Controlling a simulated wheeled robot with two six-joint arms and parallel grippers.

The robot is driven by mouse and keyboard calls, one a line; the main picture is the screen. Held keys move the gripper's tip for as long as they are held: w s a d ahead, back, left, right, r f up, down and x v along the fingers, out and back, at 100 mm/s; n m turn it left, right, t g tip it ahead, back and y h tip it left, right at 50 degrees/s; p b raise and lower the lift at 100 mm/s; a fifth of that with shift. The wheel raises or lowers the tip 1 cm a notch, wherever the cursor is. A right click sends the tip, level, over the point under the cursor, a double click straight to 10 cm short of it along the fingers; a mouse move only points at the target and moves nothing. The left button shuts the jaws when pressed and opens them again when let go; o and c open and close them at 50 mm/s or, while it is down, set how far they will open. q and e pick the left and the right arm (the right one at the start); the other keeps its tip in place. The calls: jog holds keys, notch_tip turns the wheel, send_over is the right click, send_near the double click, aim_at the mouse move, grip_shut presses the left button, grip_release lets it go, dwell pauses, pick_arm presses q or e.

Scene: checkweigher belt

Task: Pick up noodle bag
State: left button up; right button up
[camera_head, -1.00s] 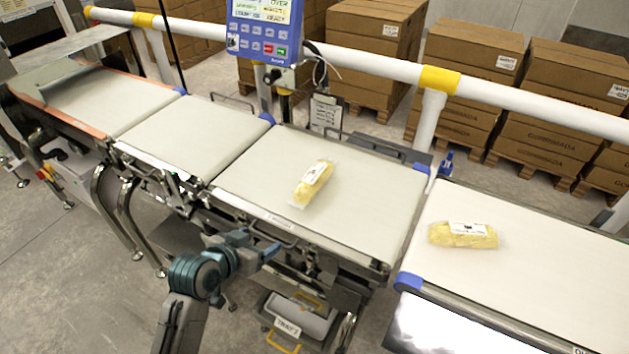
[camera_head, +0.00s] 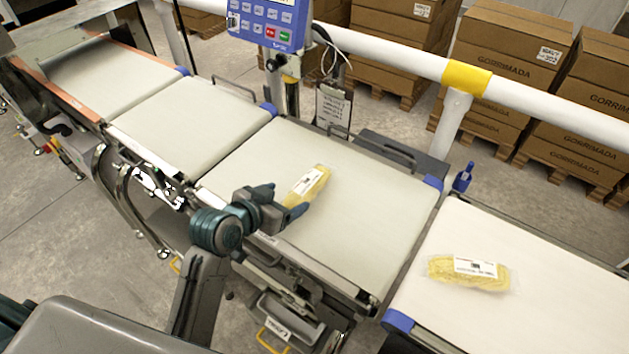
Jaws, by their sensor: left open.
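One noodle bag (camera_head: 309,182), clear with yellow noodles and a white label, lies tilted on the middle belt section (camera_head: 350,222). A second noodle bag (camera_head: 468,271) lies on the right belt section (camera_head: 540,262). My left gripper (camera_head: 284,202) is open at the front edge of the middle belt section. Its fingers point toward the first bag, and the near finger's tip covers or borders the bag's lower end. I cannot tell whether they touch. My right gripper is not in view.
A blue control panel (camera_head: 267,20) stands at the back. Stacked brown cartons (camera_head: 510,60) stand behind the rail. The left belt sections (camera_head: 185,122) are bare.

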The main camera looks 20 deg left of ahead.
aim_at(298, 191)
pick_arm(q)
jog(key=x, duration=0.2)
jog(key=shift+w+d+f, duration=0.15)
jog(key=shift+w+f, duration=0.05)
jog(key=shift+w, duration=0.15)
jog(key=shift+w+d+f+p, duration=0.1)
jog(key=shift+w+f+p, duration=0.05)
jog(key=shift+w+p, duration=0.15)
jog(key=p+x, duration=0.1)
jog(key=x, duration=0.3)
jog(key=shift+p, duration=0.3)
jog(key=shift+w+d+f, duration=0.15)
jog(key=shift+w+f, duration=0.2)
jog(key=shift+w, duration=0.15)
jog(key=shift+s, duration=0.1)
jog(key=c, duration=0.6)
jog(key=shift+r, duration=0.1)
jog(key=c, duration=0.8)
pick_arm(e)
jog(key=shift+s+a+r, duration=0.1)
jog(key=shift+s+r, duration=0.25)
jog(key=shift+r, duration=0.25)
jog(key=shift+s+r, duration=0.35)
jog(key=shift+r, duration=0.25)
